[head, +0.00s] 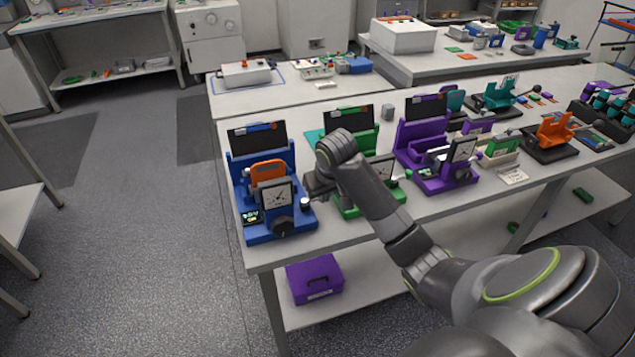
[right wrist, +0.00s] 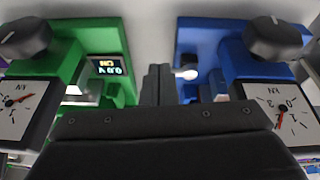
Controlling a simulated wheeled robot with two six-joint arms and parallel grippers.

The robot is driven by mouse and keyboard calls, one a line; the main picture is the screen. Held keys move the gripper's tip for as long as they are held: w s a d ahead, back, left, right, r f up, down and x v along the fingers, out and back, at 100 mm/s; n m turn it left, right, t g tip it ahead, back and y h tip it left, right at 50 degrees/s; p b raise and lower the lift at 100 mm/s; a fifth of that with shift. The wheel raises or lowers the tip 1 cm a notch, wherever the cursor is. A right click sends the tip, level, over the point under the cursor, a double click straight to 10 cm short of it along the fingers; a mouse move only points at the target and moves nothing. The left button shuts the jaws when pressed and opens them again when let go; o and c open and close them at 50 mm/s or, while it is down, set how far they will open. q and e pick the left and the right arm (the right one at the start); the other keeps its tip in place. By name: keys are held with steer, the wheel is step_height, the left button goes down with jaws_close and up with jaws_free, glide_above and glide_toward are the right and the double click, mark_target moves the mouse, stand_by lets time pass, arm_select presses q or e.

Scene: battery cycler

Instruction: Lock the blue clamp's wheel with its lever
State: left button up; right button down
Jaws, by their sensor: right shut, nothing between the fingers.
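The blue clamp (head: 247,172) stands at the left end of the bench, with a dial gauge (head: 277,197), a black wheel (head: 283,228) and an orange part (head: 268,170). Its small pale-tipped lever (head: 305,203) is on its right side. In the right wrist view the blue clamp (right wrist: 206,38) is at the right, with its wheel (right wrist: 275,38) and the lever's white tip (right wrist: 187,73). My right gripper (head: 313,190) is shut and empty, between the blue and green clamps. Its fingers (right wrist: 157,80) are beside the lever tip, seemingly apart from it. My left gripper is out of view.
The green clamp (head: 352,209) stands close on the right of the gripper, partly behind my arm; it also shows in the wrist view (right wrist: 92,38). A purple clamp (head: 440,180) is farther right. A purple box (head: 315,279) is on the lower shelf.

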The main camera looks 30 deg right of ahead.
steer(key=w+d+r+m, duration=0.1)
steer(key=w+d+r, duration=0.1)
steer(key=w+r, duration=0.4)
steer(key=shift+w+r, duration=0.15)
steer(key=shift+r, duration=0.75)
steer(key=shift+f, duration=0.1)
steer(key=p+x, duration=0.2)
steer(key=x, duration=0.8)
steer(key=shift+w+a, duration=0.1)
steer(key=s+p, duration=0.2)
steer(key=s, duration=0.1)
steer(key=shift+a, duration=0.3)
steer(key=shift+s+a, duration=0.15)
steer(key=shift+s, duration=0.4)
steer(key=shift+w, duration=0.1)
